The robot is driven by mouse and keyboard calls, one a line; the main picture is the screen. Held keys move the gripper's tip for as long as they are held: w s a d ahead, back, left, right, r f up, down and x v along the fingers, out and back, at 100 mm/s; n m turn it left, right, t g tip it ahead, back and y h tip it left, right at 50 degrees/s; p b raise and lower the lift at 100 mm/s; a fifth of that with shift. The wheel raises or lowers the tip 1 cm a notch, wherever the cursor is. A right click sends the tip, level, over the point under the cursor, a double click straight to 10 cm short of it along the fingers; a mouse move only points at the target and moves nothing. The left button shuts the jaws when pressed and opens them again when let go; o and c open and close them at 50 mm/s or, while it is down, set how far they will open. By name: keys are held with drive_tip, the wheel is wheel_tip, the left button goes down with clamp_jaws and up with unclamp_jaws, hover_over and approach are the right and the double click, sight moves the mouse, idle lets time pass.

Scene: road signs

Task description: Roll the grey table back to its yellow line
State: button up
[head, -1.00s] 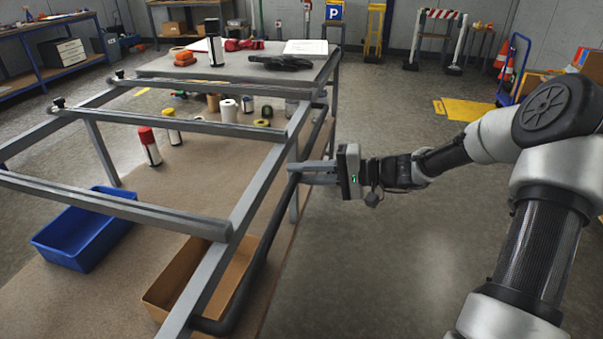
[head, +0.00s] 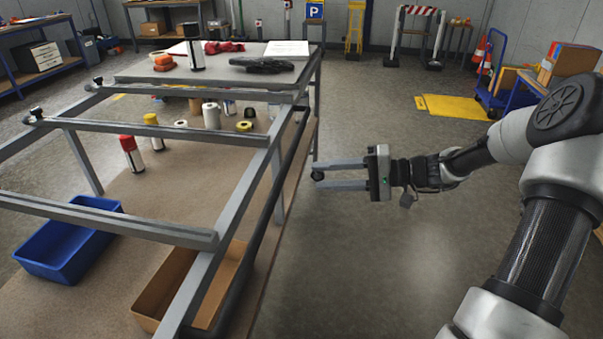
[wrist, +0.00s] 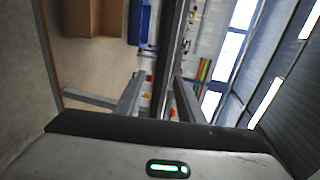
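The grey table (head: 272,152) is a metal frame with crossbars, a grey top at the far end and a brown lower shelf. A black bar (head: 262,215) runs along its right side. In the head view my gripper (head: 318,175) is right of the table, with its two fingers apart and nothing held. The fingertips are clear of the bar and overlap a dark castor at the far right leg. The wrist view shows the open fingers (wrist: 158,88) with the bar (wrist: 170,50) beyond them. A small yellow strip (head: 420,102) lies on the floor at the back; whether it is the line is unclear.
The shelf holds a blue bin (head: 65,245), a brown box (head: 160,290) and several rolls and cans. A yellow plate (head: 458,107) and a blue trolley (head: 497,75) stand at the back right. The floor right of the table is open.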

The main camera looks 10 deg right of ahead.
drive_tip(key=v, duration=0.7)
drive_tip(key=shift+p, duration=0.35)
